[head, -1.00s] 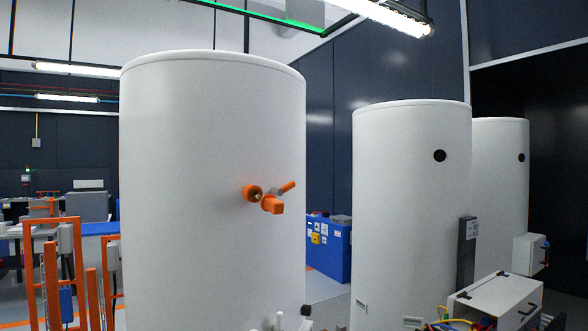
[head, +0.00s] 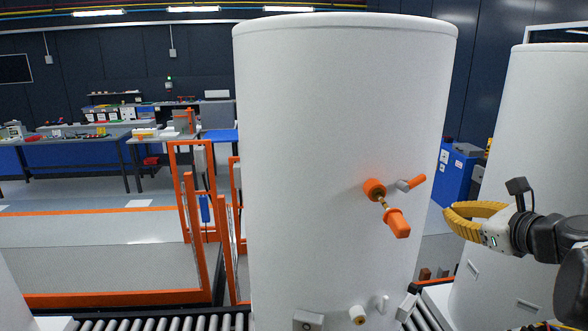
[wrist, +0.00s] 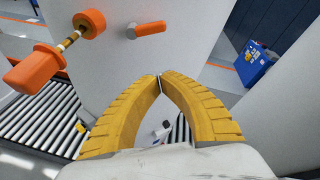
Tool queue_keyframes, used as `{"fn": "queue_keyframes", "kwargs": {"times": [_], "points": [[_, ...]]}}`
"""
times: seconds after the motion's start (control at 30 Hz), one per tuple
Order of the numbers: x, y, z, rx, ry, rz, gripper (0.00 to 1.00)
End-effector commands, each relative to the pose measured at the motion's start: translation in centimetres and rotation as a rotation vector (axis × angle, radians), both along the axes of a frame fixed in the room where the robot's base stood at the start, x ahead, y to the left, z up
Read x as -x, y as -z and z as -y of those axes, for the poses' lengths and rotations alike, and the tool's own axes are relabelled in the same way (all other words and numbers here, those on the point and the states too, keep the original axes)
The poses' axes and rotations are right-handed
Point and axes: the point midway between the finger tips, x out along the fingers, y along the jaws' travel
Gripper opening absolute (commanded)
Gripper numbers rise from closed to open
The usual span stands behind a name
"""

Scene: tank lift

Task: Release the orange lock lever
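A tall white tank (head: 320,180) stands in the middle of the head view. On its side is a short orange lever with a grey pivot (head: 411,184). To its left are an orange round knob (head: 374,189) and, on a brass stem, an orange handle (head: 397,224). In the wrist view the lever (wrist: 148,29) is beyond my fingertips, and the orange handle (wrist: 35,70) is at left. My gripper (head: 449,212), with yellow ribbed fingers, is right of the tank, apart from the lever. Its fingertips (wrist: 160,81) meet with nothing visible between them.
A roller conveyor (head: 165,322) runs under the tank. White fittings (head: 357,314) stick out low on the tank. A second white tank (head: 540,150) is at right, behind my arm. Orange frames (head: 190,225) stand at left. A blue cabinet (head: 457,175) is behind.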

Motion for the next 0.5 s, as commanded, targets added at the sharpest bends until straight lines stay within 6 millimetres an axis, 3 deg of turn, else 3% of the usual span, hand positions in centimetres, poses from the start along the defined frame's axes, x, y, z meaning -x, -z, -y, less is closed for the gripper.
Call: {"fn": "queue_keyframes", "kwargs": {"times": [0.33,0.5], "points": [[-0.2,0.2,-0.1,0.001,-0.001,0.0,0.0],[-2.0,0.7,-0.4,0.002,-0.004,0.0,0.0]]}}
